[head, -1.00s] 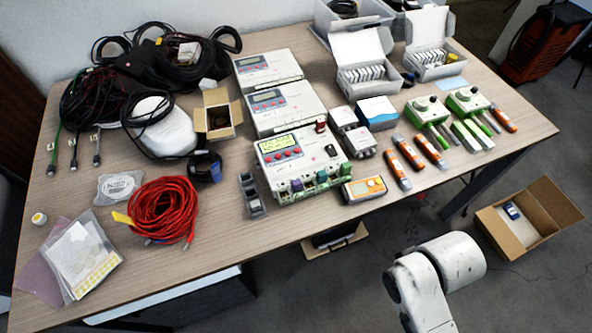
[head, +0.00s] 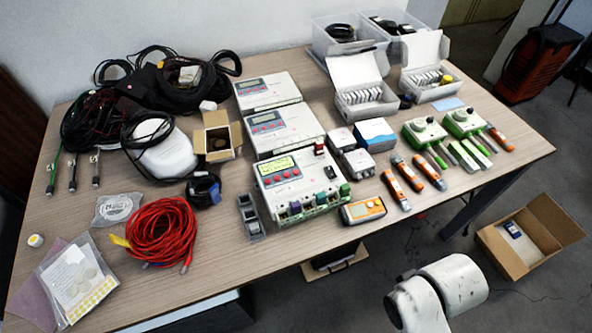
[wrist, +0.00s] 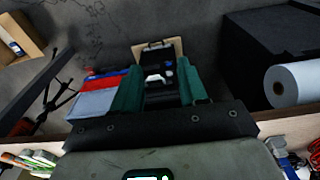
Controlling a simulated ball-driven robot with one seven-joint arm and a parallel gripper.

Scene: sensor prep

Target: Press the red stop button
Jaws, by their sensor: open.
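A white controller (head: 300,180) with a lit yellow-green screen stands at the middle of the table in the head view. A small red knob-like part (head: 319,148) sits on its top right. It looks most like the stop button, but I cannot be sure, as several small red buttons (head: 284,175) lie below the screen. In the wrist view my gripper (wrist: 160,67) shows two green fingers spread apart on a dark bar, with nothing held between them. The head view shows only my white arm at the bottom right, well apart from the controller; the gripper is hidden there.
Two similar controllers (head: 285,130) stand behind. A yellow-orange meter (head: 362,210) and orange-grey tools (head: 403,174) lie to the right. A red cable coil (head: 160,232) lies at left. The table's front edge (wrist: 285,128) crosses the wrist view. An open carton (head: 500,257) stands on the floor.

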